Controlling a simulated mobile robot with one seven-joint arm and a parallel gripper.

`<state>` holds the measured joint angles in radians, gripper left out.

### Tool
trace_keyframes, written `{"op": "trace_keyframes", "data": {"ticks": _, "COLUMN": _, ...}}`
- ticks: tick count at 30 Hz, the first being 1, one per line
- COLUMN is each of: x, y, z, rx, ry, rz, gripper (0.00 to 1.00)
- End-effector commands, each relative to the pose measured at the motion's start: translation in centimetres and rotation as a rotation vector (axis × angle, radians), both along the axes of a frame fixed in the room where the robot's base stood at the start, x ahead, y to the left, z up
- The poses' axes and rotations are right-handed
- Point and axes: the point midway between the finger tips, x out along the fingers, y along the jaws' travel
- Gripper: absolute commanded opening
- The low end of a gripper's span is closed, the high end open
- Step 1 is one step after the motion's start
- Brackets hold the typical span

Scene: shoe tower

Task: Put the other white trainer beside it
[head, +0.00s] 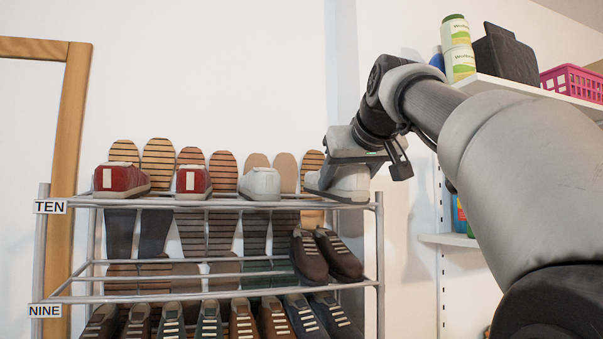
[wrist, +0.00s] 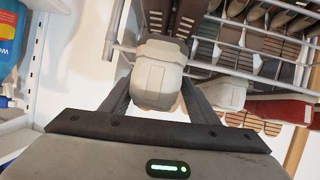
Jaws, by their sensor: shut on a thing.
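One white trainer (head: 260,184) stands on the top rack level, marked TEN, right of the red shoes. The other white trainer (head: 346,184) is at the right end of that level, near the corner post. My gripper (head: 338,170) reaches down from above right and is shut on this trainer. In the wrist view my gripper (wrist: 155,92) has a dark finger on each side of the held trainer's heel (wrist: 160,70). The first white trainer (wrist: 226,93) shows just beside it, with a small gap between them. I cannot tell whether the held trainer rests fully on the rails.
Two red shoes (head: 121,180) stand at the left of the top level. Soles of several shoes lean behind. A brown pair (head: 325,255) sits below the held trainer. A white wall shelf (head: 530,90) with bottles and a pink basket (head: 573,82) is at right.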

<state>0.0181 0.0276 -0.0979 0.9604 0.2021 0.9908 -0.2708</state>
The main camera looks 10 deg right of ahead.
Motion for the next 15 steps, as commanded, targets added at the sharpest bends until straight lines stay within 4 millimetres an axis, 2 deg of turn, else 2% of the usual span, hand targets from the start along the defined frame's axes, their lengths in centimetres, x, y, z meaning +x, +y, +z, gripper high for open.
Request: {"op": "trace_keyframes", "data": {"ticks": 15, "x": 5.1, "y": 1.0, "z": 1.1, "rx": 0.000, "ry": -0.002, "rz": 0.000, "gripper": 0.25}}
